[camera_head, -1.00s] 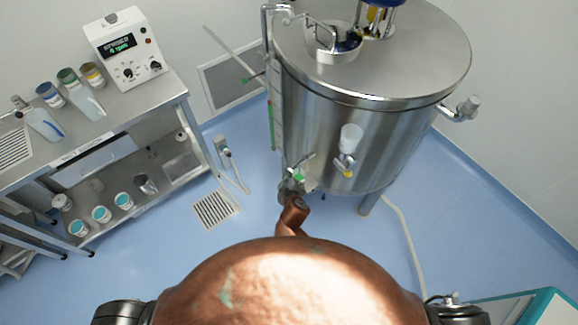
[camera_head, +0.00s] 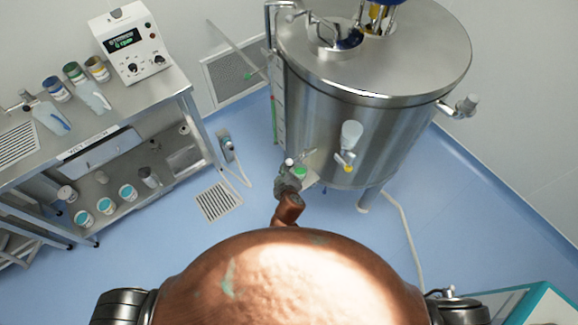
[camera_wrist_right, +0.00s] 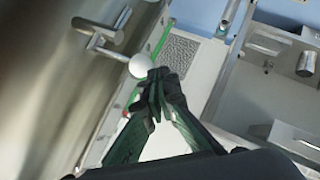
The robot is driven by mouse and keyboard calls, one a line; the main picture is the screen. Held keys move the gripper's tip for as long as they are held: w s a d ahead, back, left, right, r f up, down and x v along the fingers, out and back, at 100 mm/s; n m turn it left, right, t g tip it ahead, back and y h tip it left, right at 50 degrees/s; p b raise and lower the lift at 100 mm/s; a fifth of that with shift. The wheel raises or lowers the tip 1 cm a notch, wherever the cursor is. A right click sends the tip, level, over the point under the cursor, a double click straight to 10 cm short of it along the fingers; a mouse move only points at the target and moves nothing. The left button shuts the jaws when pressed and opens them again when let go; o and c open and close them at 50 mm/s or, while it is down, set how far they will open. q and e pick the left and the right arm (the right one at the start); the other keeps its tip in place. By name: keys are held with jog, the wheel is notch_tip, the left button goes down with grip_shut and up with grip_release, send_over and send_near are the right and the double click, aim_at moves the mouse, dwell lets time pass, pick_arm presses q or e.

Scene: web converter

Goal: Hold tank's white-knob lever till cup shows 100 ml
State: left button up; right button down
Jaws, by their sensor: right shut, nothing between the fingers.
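The steel tank (camera_head: 310,125) stands at upper right in the head view. Its lever with a white knob (camera_head: 289,162) is low on the tank's left front; the knob (camera_wrist_right: 139,66) also shows at the end of a metal rod in the wrist view. My right gripper (camera_head: 287,180) is shut and empty, its fingertips (camera_wrist_right: 157,74) right beside the knob; I cannot tell whether they touch it. A small green thing (camera_head: 300,173) shows beside the gripper. I cannot make out a measuring cup or its level under the tank. My left gripper is out of view.
A second tap with a white handle (camera_head: 351,134) is on the tank's front. A steel bench (camera_head: 120,125) with jars, bottles and a display unit (camera_head: 133,48) stands at left.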

jog(key=v, duration=1)
jog(key=shift+b, duration=0.3)
jog(key=shift+a+f, duration=0.1)
jog(key=shift+a, duration=0.05)
jog(key=s+d+f+m+g+b, duration=0.15)
jog(key=s+d+f, duration=0.3)
jog(key=f, duration=0.85)
jog(key=s+d+f+g+h+b, duration=0.15)
jog(key=s+d+f, duration=0.35)
jog(key=f, duration=0.7)
jog(key=s+d+f+m+g+y+b, duration=0.1)
jog(key=s+d+f+g, duration=0.2)
jog(key=d+f, duration=0.7)
jog(key=s+d+f+m+g+b, duration=0.1)
jog(key=s+d+f+m, duration=0.1)
jog(key=s+d+f, duration=0.4)
jog(key=s+d+f+m+g+h+b, duration=0.1)
jog(key=s+d+f+m, duration=0.1)
jog(key=s+d+f, duration=0.3)
jog(key=s+d+f+m+g+b, duration=0.1)
jog(key=s+d+f, duration=0.5)
jog(key=s+f, duration=0.6)
jog(key=s+m+g, duration=0.1)
jog(key=s+m, duration=0.1)
jog(key=s, duration=0.8)
jog(key=shift+s+d+f, duration=0.2)
jog(key=shift+d, duration=0.15)
